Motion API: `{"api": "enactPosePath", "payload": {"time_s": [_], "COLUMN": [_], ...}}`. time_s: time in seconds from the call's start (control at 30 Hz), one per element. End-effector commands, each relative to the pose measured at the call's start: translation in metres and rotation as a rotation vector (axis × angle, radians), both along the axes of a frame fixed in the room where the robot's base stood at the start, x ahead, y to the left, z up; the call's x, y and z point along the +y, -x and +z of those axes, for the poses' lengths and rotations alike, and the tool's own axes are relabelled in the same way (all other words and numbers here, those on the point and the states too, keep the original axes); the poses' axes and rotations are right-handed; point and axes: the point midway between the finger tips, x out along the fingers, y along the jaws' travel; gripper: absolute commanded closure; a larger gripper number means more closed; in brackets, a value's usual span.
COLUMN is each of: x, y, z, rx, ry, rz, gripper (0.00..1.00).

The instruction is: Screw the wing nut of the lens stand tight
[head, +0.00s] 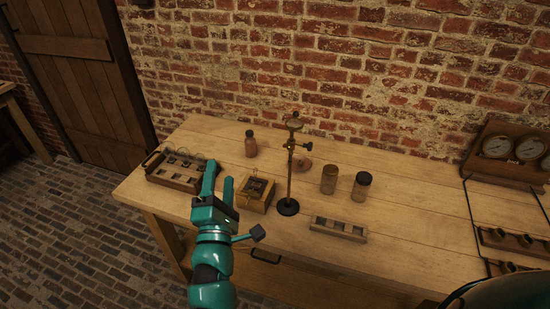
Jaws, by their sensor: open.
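The lens stand (290,178) stands upright near the middle of the bench, with a round black base and a thin brass rod. A lens holder (294,122) is at its top. A small dark side fitting (306,147), which looks like the wing nut, sticks out to the right just below the holder; how tight it is cannot be seen. My teal gripper (218,173) is to the left of the stand, over the front left of the bench. Its two fingers are apart with nothing visible between them. It does not touch the stand.
A wooden box (257,194) lies between my gripper and the stand. A compartment tray (170,179) is at the left. A brown bottle (250,146), two jars (328,182) (361,189) and a small divided tray (339,229) surround the stand. A gauge panel (510,150) is far right.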

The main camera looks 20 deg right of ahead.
Motion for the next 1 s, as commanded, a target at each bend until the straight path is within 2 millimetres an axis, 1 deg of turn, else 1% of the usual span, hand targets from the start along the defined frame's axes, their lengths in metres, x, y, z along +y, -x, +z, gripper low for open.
{"api": "enactPosePath", "payload": {"time_s": [0.03, 0.1, 0.2, 0.27, 0.33, 0.43, 0.57, 1.0], "x": [-0.023, -0.050, -0.077, -0.086, -0.091, -0.091, -0.095, -0.122], "y": [0.001, 0.004, 0.010, 0.013, 0.015, 0.014, 0.009, -0.032], "z": [-0.012, -0.030, -0.054, -0.067, -0.074, -0.073, -0.073, -0.072], "rx": [0.072, 0.181, 0.326, 0.400, 0.451, 0.465, 0.469, 0.467], "ry": [0.039, 0.095, 0.163, 0.196, 0.234, 0.273, 0.280, 0.276], "rz": [-0.100, -0.221, -0.340, -0.381, -0.400, -0.404, -0.406, -0.404], "gripper": [0.40, 0.40, 0.40, 0.40, 0.40, 0.40, 0.40, 0.40]}}
